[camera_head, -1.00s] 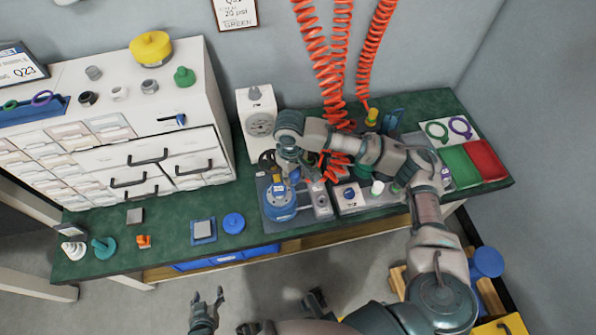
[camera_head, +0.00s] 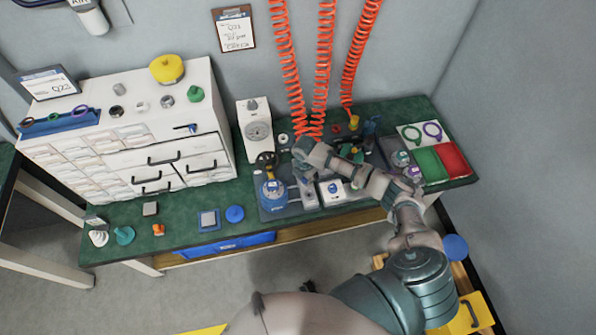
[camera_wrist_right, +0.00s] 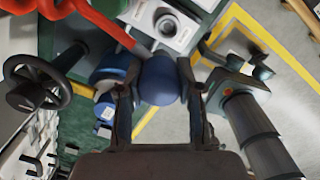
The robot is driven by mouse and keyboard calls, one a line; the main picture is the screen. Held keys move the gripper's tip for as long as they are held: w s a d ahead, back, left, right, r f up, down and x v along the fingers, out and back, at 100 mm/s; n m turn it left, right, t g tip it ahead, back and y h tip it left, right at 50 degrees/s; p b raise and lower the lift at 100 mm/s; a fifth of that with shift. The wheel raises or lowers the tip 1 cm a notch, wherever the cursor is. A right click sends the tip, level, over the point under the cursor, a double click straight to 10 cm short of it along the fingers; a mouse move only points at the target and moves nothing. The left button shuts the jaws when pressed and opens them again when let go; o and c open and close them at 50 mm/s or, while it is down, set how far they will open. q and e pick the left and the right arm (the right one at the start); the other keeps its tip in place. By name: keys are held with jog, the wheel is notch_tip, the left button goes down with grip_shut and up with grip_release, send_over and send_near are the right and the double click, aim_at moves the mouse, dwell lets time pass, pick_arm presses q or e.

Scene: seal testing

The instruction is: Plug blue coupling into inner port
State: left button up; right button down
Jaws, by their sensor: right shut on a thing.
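In the right wrist view my right gripper (camera_wrist_right: 157,90) is shut on a rounded blue coupling (camera_wrist_right: 160,77), held between both fingertips. A red hose (camera_wrist_right: 112,28) runs toward it from the upper left. In the head view my right gripper (camera_head: 302,166) is over the test station, mostly hidden under its own wrist; the coupling cannot be made out there. A blue cylindrical vessel (camera_head: 273,190) stands left of it, beside a grey block (camera_head: 308,194). The ports cannot be told apart, and I cannot tell whether the coupling touches one. My left gripper is out of view.
A black handwheel (camera_head: 266,159) rises behind the vessel. A white box with a blue knob (camera_head: 333,191) stands right of the block. A white gauge unit (camera_head: 257,130) and coiled orange hoses (camera_head: 320,75) are behind. Green and red trays (camera_head: 452,161) lie at the right.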

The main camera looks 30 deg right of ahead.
jog(key=shift+s+d+f+n, duration=0.35)
jog(key=shift+d+n, duration=0.15)
jog(key=shift+n, duration=0.2)
jog(key=shift+d+f, duration=0.15)
jog(key=shift+f, duration=0.05)
jog(key=shift+d+f, duration=0.1)
jog(key=shift+f, duration=0.1)
notch_tip(320, 180, down, 3)
jog(key=b, duration=0.2)
jog(key=shift+r+b, duration=0.15)
jog(key=shift+b, duration=0.15)
jog(key=shift+f+b, duration=0.3)
jog(key=shift+b, duration=0.05)
jog(key=shift+f+b, duration=0.65)
jog(key=shift+f, duration=0.05)
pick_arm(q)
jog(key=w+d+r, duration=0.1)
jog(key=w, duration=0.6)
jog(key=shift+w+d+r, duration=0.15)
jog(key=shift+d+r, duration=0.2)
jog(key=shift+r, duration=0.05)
pick_arm(e)
jog(key=shift+f, duration=0.15)
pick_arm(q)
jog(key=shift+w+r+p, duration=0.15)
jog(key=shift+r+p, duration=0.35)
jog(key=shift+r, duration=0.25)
